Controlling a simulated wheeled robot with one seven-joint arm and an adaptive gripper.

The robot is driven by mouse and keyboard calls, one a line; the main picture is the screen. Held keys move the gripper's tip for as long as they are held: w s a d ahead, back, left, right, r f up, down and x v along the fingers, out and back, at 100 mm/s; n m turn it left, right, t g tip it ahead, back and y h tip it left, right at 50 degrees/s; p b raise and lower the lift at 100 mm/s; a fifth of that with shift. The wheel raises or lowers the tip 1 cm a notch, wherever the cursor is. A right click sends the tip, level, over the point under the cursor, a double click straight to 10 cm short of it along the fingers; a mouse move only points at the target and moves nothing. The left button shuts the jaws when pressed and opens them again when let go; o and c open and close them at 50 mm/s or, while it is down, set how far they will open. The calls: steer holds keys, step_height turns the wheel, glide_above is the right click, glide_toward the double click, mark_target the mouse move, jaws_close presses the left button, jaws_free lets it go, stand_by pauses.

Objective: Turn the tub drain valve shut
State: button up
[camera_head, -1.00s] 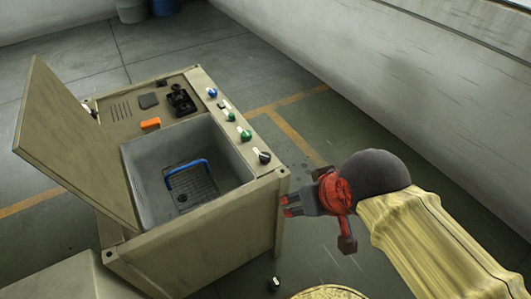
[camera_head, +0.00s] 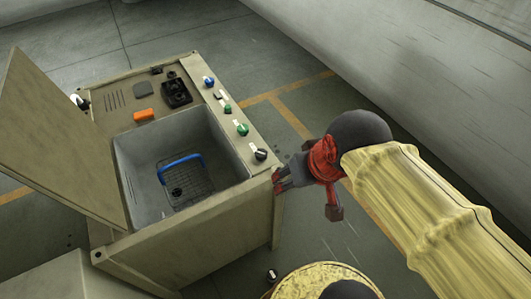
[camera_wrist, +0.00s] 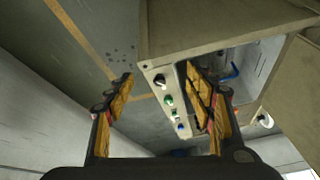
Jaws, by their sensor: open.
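A beige cabinet (camera_head: 205,226) holds an open grey tub (camera_head: 140,190) with a blue handle (camera_head: 180,160) in it. On its right rim stand a blue valve knob (camera_head: 208,82), two green knobs (camera_head: 242,129) (camera_head: 227,108) and a black knob (camera_head: 261,154), with pale levers. No readable label shows which is the drain valve. My gripper (camera_head: 279,181) is open and empty at the cabinet's near right corner, close to the black knob. In the wrist view, the black knob (camera_wrist: 160,80) appears between the open fingers (camera_wrist: 159,75), apart from them.
A raised lid (camera_head: 55,135) stands at the tub's left. An orange block (camera_head: 144,115) and a black fixture (camera_head: 176,92) sit behind the tub. A small dark knob-like piece (camera_head: 272,275) is low by the cabinet's front.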

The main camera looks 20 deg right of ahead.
steer(key=w+a+f+m+g+y+p, duration=0.25)
steer(key=w+f+m+g+y, duration=0.35)
steer(key=w, duration=0.3)
steer(key=m+t+y+p, duration=0.3)
steer(key=m+t+y, duration=0.7)
steer(key=m, duration=0.8)
glide_toward(266, 153)
steer(key=shift+t+h, duration=0.5)
steer(key=shift+h, duration=0.2)
steer(key=x, duration=0.6)
steer(key=s+x, duration=0.1)
steer(key=x, duration=0.3)
steer(key=shift+a+r, duration=0.1)
steer(key=shift+a, duration=0.2)
steer(key=shift+c, duration=1)
